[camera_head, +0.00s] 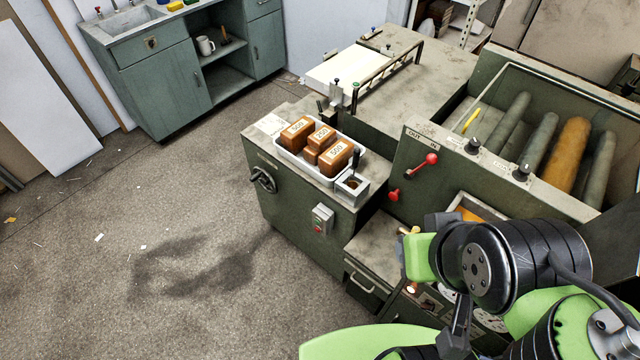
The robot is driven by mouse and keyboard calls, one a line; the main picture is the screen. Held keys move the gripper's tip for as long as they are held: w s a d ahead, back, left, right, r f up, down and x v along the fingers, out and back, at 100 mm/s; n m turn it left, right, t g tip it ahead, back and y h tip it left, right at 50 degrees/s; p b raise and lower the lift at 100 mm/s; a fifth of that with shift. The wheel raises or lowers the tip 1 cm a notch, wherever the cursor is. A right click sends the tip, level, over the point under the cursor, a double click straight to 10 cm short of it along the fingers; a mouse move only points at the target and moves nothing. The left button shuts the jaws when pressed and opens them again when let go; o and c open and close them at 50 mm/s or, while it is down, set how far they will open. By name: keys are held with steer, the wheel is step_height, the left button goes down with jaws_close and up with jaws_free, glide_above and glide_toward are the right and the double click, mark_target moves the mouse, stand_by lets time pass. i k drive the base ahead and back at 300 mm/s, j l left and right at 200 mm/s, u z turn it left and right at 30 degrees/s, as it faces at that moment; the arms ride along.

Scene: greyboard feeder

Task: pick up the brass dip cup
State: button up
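A small brass-coloured piece (412,231) shows on the low grey ledge at the front of the green machine, just left of my arm. I cannot tell whether it is the dip cup, since my arm covers what lies beside it. A small copper-toned round piece (411,289) shows lower down, also partly hidden. My arm's black and green links fill the lower right. I cannot make out the fingertips or whether anything is held.
A white tray (287,149) holds brown blocks marked with numbers on the machine top. A square metal pot (352,190) with a black handle stands beside it. Red-knobbed levers (431,159) stick out near my arm. Rollers (571,150) lie behind.

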mark_target(353, 185)
steer(key=j+z, duration=0.1)
steer(key=z, duration=0.4)
steer(key=j+z, duration=0.1)
steer(key=z, duration=0.4)
steer(key=j+z, duration=0.1)
steer(key=z, duration=0.4)
steer(key=j+z, duration=0.1)
steer(key=z, duration=0.4)
steer(key=u, duration=1.8)
steer(key=i+j, duration=0.25)
steer(key=i+j+z, duration=0.1)
steer(key=j, duration=0.35)
steer(key=i+j, duration=0.35)
steer(key=i+j+z, duration=0.1)
steer(key=j, duration=0.25)
steer(key=i+j, duration=0.35)
steer(key=j+z, duration=0.05)
